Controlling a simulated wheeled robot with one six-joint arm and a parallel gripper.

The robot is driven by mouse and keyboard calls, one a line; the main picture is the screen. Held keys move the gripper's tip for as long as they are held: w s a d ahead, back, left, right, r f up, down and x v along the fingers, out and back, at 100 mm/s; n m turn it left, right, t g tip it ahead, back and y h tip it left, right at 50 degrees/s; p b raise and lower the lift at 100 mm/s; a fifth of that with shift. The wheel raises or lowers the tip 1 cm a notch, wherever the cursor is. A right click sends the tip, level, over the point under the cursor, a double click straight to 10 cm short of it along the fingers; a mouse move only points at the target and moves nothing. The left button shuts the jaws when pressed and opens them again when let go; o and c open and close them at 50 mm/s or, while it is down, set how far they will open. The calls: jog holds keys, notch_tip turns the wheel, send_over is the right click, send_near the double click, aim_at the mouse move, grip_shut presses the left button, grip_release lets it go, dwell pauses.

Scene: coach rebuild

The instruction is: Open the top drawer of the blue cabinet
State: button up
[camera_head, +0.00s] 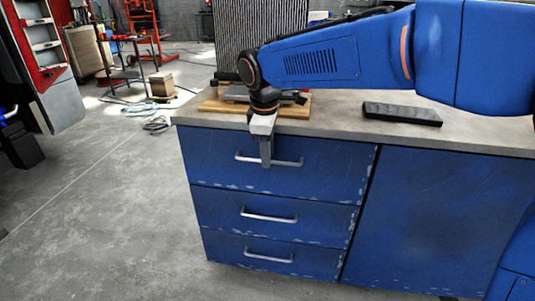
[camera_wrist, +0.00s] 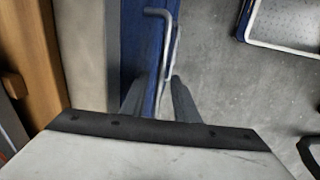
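The blue cabinet (camera_head: 265,212) has three stacked drawers on its left side. The top drawer (camera_head: 330,170) looks closed, its front flush with the drawers below. Its silver bar handle (camera_head: 286,163) also shows in the wrist view (camera_wrist: 168,45). Contact with the bar cannot be made out. The handle's near part is hidden by my gripper.
The grey worktop (camera_head: 345,116) carries a wooden board (camera_head: 295,111) with a tool on it and a dark block (camera_head: 402,113). A cabinet door (camera_head: 430,215) is right of the drawers. The floor (camera_head: 115,220) in front and left is clear.

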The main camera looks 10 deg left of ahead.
jog(key=shift+f, duration=0.25)
grip_shut()
jog(key=s, duration=3.3)
jog(key=shift+r, duration=0.1)
grip_release()
